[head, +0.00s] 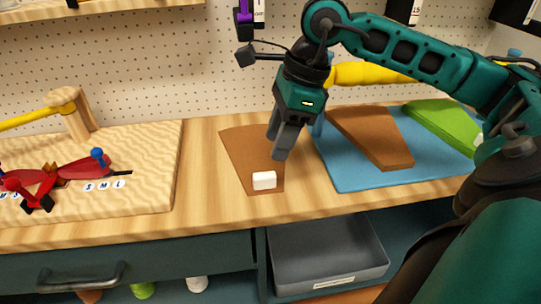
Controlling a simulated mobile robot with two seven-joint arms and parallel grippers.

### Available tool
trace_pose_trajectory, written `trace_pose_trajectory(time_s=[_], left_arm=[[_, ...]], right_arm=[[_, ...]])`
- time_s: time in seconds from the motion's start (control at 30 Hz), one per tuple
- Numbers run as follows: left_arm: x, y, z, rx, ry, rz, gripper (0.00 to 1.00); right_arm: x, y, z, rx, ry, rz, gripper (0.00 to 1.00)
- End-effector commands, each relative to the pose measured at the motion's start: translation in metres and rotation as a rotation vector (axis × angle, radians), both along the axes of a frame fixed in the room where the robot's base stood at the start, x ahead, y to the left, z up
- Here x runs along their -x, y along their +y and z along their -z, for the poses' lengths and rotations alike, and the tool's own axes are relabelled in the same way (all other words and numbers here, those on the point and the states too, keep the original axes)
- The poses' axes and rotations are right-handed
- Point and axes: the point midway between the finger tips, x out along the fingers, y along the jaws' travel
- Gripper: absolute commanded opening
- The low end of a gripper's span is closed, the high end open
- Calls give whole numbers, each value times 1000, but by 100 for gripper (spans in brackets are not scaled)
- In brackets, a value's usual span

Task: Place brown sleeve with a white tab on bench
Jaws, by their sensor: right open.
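The brown sleeve (245,150) lies flat on the wooden bench (205,190), between the light wooden board and the blue mat. Its white tab (264,180) sits at its near end. My right gripper (281,150) points down over the right edge of the sleeve, with its fingers open. The fingers hide part of that edge. I cannot tell whether they touch the sleeve. My left gripper does not show.
A blue mat (340,178) at the right bears another brown sleeve (370,137) and a green one (440,122). A wooden board (150,150) with a red tool (85,168) stands left. A grey bin (328,255) sits below the bench. Bare bench lies in front of the sleeve.

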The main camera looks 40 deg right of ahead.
Motion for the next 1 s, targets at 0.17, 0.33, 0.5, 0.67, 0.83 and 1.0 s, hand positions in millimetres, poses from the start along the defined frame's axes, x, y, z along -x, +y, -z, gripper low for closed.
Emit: trace_pose_trajectory(time_s=[0.17, 0.33, 0.5, 0.67, 0.83, 1.0], left_arm=[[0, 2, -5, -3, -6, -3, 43], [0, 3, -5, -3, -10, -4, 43], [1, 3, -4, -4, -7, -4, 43], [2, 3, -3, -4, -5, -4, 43], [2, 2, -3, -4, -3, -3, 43], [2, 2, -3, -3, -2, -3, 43]], right_arm=[[4, -7, -30, 0, -2, 1, 46], [7, -10, -40, -1, -1, 0, 46], [7, -11, -41, -1, 2, -1, 46], [7, -11, -41, 0, 1, 0, 46], [7, -10, -41, 0, 1, 0, 46], [7, -10, -40, 0, 1, -1, 46]])
